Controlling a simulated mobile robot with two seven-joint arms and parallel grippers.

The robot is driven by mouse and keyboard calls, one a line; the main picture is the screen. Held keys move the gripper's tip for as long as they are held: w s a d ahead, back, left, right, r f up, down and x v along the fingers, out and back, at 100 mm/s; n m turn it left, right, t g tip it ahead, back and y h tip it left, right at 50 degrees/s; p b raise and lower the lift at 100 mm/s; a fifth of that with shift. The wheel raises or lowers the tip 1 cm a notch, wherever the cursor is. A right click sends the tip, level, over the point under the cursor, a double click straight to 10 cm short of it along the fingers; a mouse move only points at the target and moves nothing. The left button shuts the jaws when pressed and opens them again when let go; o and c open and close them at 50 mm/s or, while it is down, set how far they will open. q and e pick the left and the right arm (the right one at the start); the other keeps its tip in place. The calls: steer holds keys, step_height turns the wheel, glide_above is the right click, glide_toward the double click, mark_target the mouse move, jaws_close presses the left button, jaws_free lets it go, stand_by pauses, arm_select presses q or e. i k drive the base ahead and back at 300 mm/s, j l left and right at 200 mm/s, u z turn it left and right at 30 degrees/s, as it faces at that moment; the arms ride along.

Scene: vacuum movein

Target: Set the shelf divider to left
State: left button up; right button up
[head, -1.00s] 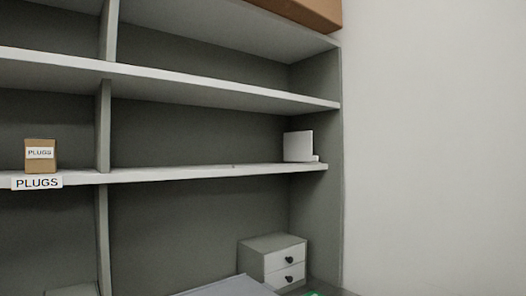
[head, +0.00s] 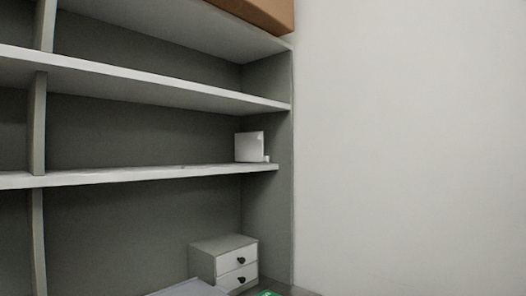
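A small white upright panel with a low foot, which looks like the shelf divider (head: 249,146), stands at the right end of the middle shelf (head: 150,174). It is close to the shelf unit's right side wall. Neither of my grippers shows in the head view.
A small grey two-drawer box (head: 224,262) with dark knobs stands below, near the right side wall. A brown box (head: 252,14) sits on top of the unit. A vertical partition (head: 38,122) divides the shelves at the left. The middle shelf is bare between partition and divider. A plain wall (head: 410,150) fills the right.

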mark_target(249, 147)
steer(key=i+l+u, duration=0.1)
steer(key=u, duration=1.75)
steer(key=l, duration=0.8)
steer(key=i+l, duration=0.15)
steer(key=l, duration=0.6)
